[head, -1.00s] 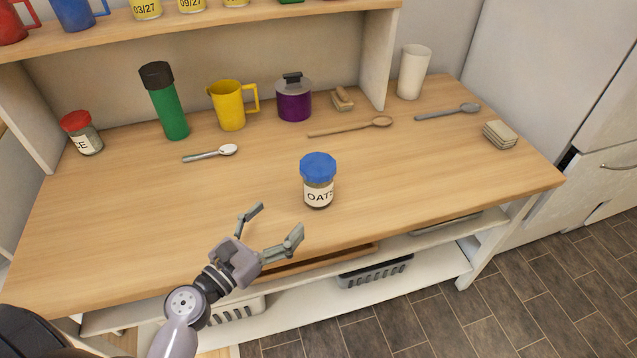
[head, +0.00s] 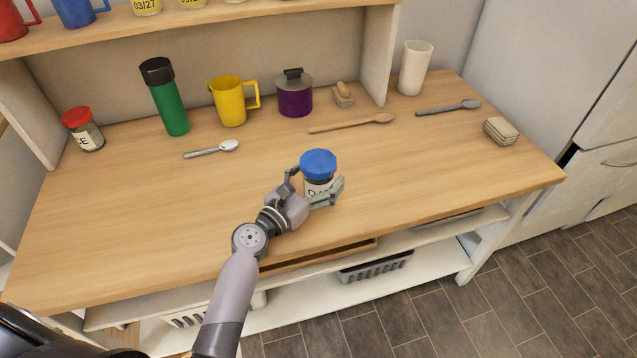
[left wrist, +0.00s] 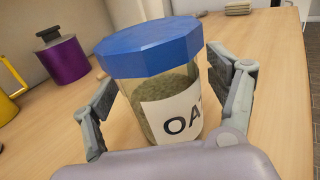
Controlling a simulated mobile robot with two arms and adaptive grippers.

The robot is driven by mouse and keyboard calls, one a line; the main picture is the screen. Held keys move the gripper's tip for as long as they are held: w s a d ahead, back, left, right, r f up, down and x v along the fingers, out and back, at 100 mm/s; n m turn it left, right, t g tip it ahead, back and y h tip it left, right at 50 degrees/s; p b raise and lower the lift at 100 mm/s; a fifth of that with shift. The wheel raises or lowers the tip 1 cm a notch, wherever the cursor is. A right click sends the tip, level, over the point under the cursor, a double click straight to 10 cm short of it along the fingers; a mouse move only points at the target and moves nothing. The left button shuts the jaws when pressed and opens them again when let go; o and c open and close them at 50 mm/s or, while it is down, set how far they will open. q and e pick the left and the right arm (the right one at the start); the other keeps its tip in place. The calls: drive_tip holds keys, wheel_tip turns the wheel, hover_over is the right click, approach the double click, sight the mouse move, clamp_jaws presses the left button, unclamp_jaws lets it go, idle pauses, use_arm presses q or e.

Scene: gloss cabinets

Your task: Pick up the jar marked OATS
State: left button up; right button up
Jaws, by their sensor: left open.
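The jar marked OATS (head: 318,166) stands upright on the wooden table, with a blue lid and a white label. In the left wrist view the jar (left wrist: 152,62) fills the middle, and its label shows "OA" and part of another letter. My left gripper (head: 315,189) is open at the jar, one finger on each side of it. In the left wrist view small gaps show between the fingers and the glass, so the left gripper (left wrist: 166,105) does not hold it. The jar's lower part is hidden behind the gripper. My right gripper is not in view.
Behind the jar are a white-headed spoon (head: 212,149), a wooden spoon (head: 350,123), a yellow mug (head: 229,102), a purple pot (head: 295,97) and a green flask (head: 168,102). A red-lidded jar (head: 83,130) stands far left. The tabletop (head: 430,165) right of the jar is clear.

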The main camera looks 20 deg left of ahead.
use_arm(q)
drive_tip(key=shift+w, duration=0.2)
drive_tip(key=shift+c, duration=0.5)
drive_tip(key=c, duration=1.4)
